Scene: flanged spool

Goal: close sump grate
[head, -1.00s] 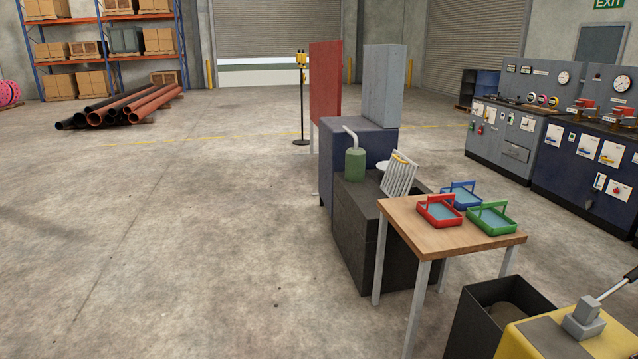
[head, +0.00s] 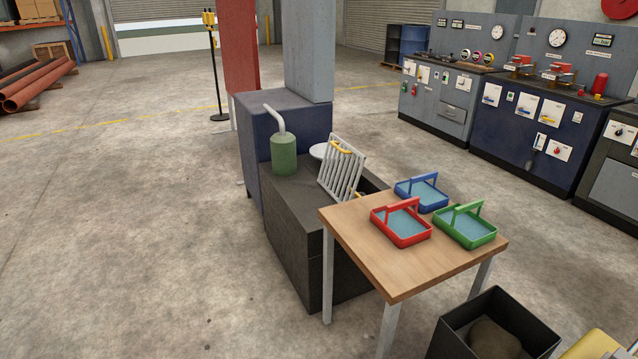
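The sump grate (head: 341,168) is a pale barred panel with a yellow handle. It stands open, tilted up steeply over the dark grey sump box (head: 290,225). A green cylinder with a bent pale pipe, like a pump (head: 284,155), stands on the box's left part. A white round thing (head: 319,151) shows partly behind the grate. The inside of the sump is mostly hidden by the grate and the table. Neither of my grippers is in view.
A wooden table (head: 365,258) with red (head: 401,241), blue (head: 423,206) and green (head: 465,243) trays stands in front of the sump's right side. A dark open bin (head: 450,345) is at the lower right.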

